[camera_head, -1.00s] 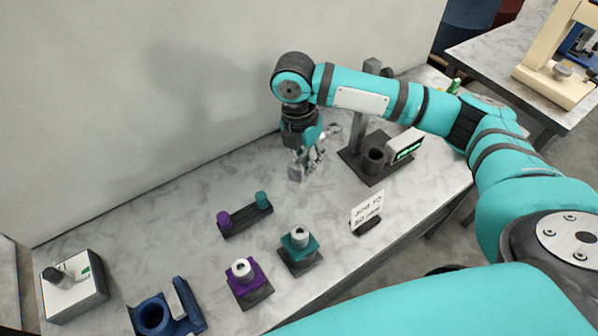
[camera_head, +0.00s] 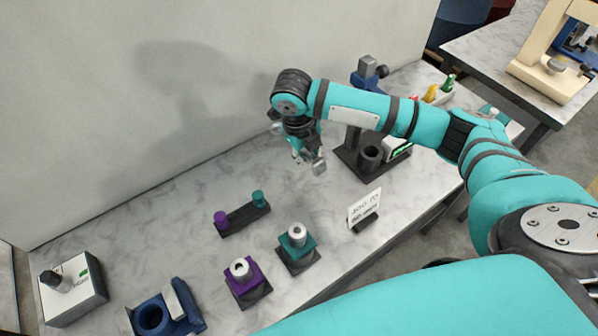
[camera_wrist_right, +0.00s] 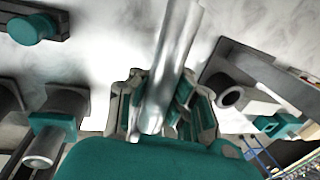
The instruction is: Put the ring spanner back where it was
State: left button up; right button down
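The ring spanner (camera_wrist_right: 175,60) is a silvery metal bar. In the right wrist view it runs between the two fingers of my right gripper (camera_wrist_right: 163,108), which are shut on it. In the head view my right gripper (camera_head: 308,158) hangs over the back of the marble bench, near the wall. A silvery end of the spanner (camera_head: 319,167) shows below the fingers; the rest is partly hidden by the gripper. I cannot tell the exact height above the bench. My left gripper is in no view.
A dark post stand with a cup (camera_head: 370,157) is right of the gripper. A sign (camera_head: 364,208), a teal block (camera_head: 297,243), a purple block (camera_head: 242,275), a two-capped rack (camera_head: 242,217), a blue fixture (camera_head: 168,310) and a white knob box (camera_head: 73,290) stand leftward and forward.

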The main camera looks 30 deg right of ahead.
aim_at(309, 184)
notch_tip(309, 184, down, 8)
jog(key=p, duration=0.2)
jog(key=shift+f+p, duration=0.25)
jog(key=shift+p, duration=0.05)
jog(key=shift+f, duration=0.2)
jog(key=c, duration=1.5)
grip_release()
